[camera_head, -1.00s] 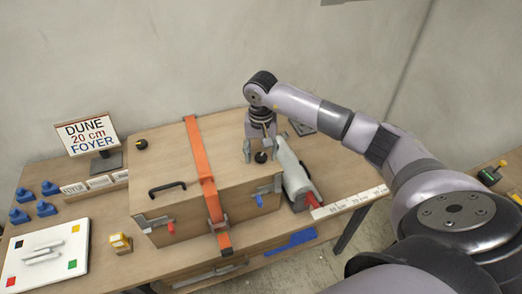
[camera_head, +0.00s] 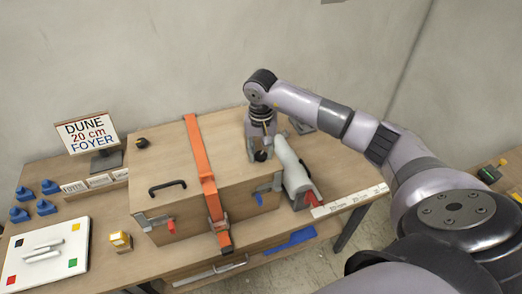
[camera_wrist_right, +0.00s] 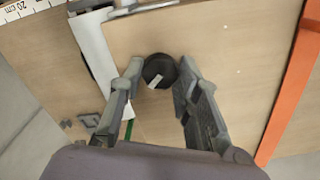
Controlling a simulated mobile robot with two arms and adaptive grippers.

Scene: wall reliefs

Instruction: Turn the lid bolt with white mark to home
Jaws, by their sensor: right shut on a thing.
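The lid bolt with the white mark is a round black knob (camera_wrist_right: 157,72) on the wooden box lid. In the wrist view its white mark points to the lower left in the picture. My right gripper (camera_wrist_right: 161,71) has one finger on each side of the knob and is shut on it. In the head view my right gripper (camera_head: 259,155) reaches down to the lid's right part, and the bolt (camera_head: 260,156) is partly hidden between its fingers. The box (camera_head: 168,160) is closed, with an orange strap (camera_head: 204,170) across it. My left gripper is not in view.
A second dark bolt (camera_head: 142,142) sits on the lid's far left, near a black handle (camera_head: 167,187). A white rolled object (camera_head: 291,167) lies close right of the box. A sign (camera_head: 92,133), blue pieces (camera_head: 46,207) and a white board (camera_head: 47,254) stand left.

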